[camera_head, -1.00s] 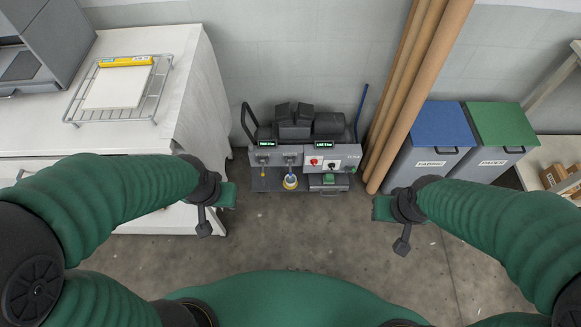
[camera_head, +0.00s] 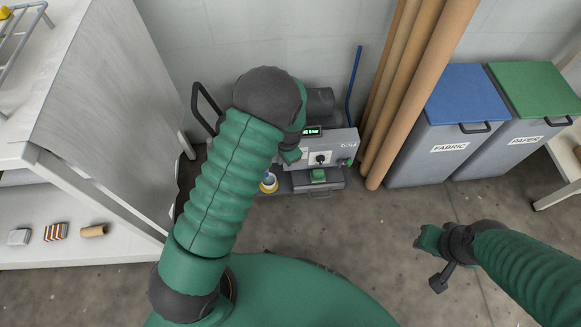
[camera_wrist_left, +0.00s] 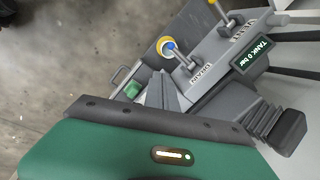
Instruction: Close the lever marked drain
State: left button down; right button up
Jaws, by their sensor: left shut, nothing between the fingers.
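The drain lever (camera_wrist_left: 183,60) shows in the left wrist view as a short grey stick above the DRAIN label (camera_wrist_left: 202,73) on the compressor's grey panel. A blue and yellow ring (camera_wrist_left: 166,46) shows at its end; I cannot tell whether it is part of the lever or behind it. My left gripper (camera_head: 290,156) is shut and empty, in front of the panel; its grey fingers (camera_wrist_left: 163,92) are close to the lever in the picture, contact unclear. In the head view my left arm hides the drain lever. My right gripper (camera_head: 430,240) is away over the floor, its jaws unclear.
A second lever (camera_wrist_left: 228,18) and a display reading TANK 0 bar (camera_wrist_left: 257,54) share the panel.

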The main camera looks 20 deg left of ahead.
pick_arm(q)
jog(key=a+f+b, duration=0.5)
jog(key=f+b, duration=0.2)
jog(key=f, duration=0.5)
jog(key=shift+w+d+f, duration=0.1)
jog(key=shift+f, duration=0.1)
dwell(0.3)
